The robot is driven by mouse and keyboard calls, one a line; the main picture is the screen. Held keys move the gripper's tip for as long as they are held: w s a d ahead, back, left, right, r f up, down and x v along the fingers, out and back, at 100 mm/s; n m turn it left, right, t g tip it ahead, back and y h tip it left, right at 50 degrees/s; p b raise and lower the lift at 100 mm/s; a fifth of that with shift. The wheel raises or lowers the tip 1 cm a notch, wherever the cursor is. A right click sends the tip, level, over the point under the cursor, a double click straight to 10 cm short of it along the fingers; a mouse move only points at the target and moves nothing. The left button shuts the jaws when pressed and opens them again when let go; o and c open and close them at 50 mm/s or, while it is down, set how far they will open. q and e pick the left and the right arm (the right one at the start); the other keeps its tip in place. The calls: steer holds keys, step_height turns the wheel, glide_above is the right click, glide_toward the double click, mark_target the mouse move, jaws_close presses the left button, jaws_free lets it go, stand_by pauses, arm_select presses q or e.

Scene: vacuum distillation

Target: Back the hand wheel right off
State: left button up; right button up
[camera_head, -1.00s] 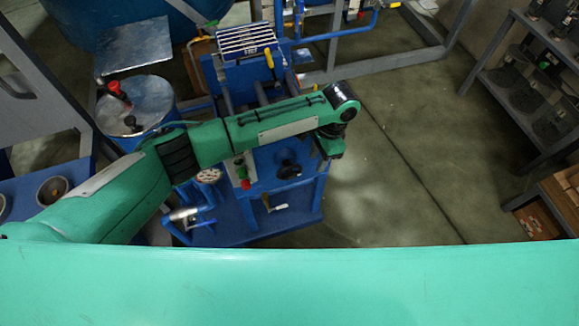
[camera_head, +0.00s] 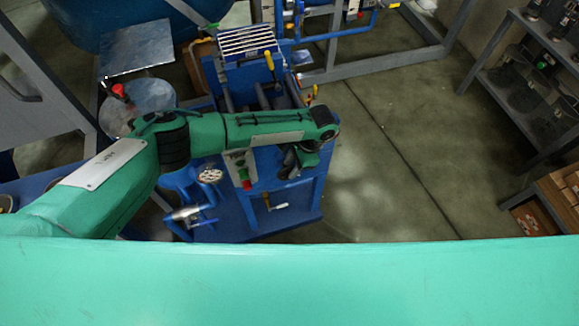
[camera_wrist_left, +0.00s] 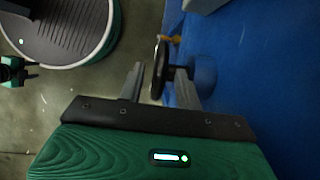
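The black hand wheel (camera_wrist_left: 158,72) shows nearly edge-on in the left wrist view, on a short shaft at the blue cabinet (camera_wrist_left: 252,75). My left gripper (camera_wrist_left: 159,68) is open, with one finger on each side of the wheel's rim. A clear gap shows between the left finger and the rim; whether the right finger touches the wheel or its shaft I cannot tell. In the head view the left gripper (camera_head: 289,160) is at the right part of the blue cabinet (camera_head: 300,205), and the wheel there is mostly hidden by the hand. My right gripper is not in view.
A red button (camera_head: 246,185) and a round gauge-like part (camera_head: 209,176) sit left of the hand. A small crank handle (camera_head: 276,206) is below it. Open floor (camera_head: 390,170) lies to the right, before a grey shelf (camera_head: 525,75).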

mark_target(284, 168)
arm_select(q)
steer(key=shift+x, duration=1.25)
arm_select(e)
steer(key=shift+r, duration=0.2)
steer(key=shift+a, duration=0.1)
arm_select(q)
jaws_close()
steer(key=shift+a+r+h+p, duration=0.15)
steer(key=shift+r+h+p, duration=0.05)
steer(key=shift+h+p, duration=0.75)
steer(key=shift+s+a+t+h+p, duration=0.1)
steer(key=shift+a+t+h+p, duration=0.05)
steer(key=shift+t+h+p, duration=0.4)
steer(key=shift+a+f+t+h+p, duration=0.2)
steer(key=shift+h+p, duration=0.3)
steer(key=shift+h, duration=0.4)
steer(key=shift+f+t+h, duration=0.1)
steer(key=shift+t+h, duration=0.15)
steer(key=shift+h, duration=0.55)
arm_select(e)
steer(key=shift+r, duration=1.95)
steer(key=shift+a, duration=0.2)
